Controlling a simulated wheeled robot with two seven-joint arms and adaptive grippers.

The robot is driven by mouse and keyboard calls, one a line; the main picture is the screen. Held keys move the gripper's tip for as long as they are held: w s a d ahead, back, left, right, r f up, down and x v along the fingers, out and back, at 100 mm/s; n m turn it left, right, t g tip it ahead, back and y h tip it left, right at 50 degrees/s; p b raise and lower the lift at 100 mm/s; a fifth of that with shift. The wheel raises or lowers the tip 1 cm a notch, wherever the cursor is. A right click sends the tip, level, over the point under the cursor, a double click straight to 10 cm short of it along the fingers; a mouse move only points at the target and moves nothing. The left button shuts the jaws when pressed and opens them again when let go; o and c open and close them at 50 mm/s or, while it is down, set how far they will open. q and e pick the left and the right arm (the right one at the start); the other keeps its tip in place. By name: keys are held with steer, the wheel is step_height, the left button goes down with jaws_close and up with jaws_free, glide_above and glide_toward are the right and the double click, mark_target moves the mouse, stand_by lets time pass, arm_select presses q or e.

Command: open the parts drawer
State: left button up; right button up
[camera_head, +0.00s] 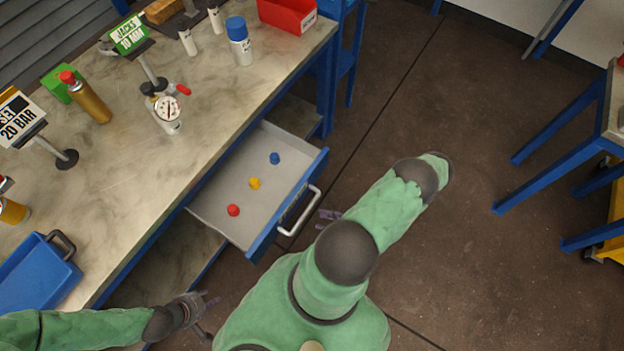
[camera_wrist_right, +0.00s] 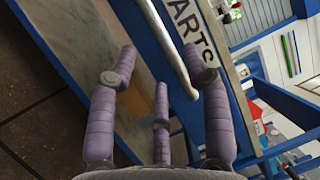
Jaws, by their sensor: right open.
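The parts drawer (camera_head: 208,205) is pulled out from under the workbench. It has a grey inside, a blue front and a pale bar handle (camera_head: 301,212). A red, a yellow and a blue knob-like piece lie inside it. My right gripper (camera_head: 328,216) is mostly hidden behind my arm, just outside the handle. In the right wrist view my right gripper (camera_wrist_right: 160,72) is open, its purple fingers spread, with the handle (camera_wrist_right: 172,50) crossing between the upper fingertips. Contact cannot be told. My left gripper (camera_head: 207,312) is open and empty, low at the left.
The workbench top (camera_head: 215,105) holds a pressure gauge (camera_head: 168,112), bottles, sign stands, a red bin (camera_head: 288,14) and a blue tray (camera_head: 38,275). Blue-legged tables stand at the right. The brown floor (camera_head: 450,120) between is clear.

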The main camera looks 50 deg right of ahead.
steer(key=v, duration=0.5)
stand_by(0.6)
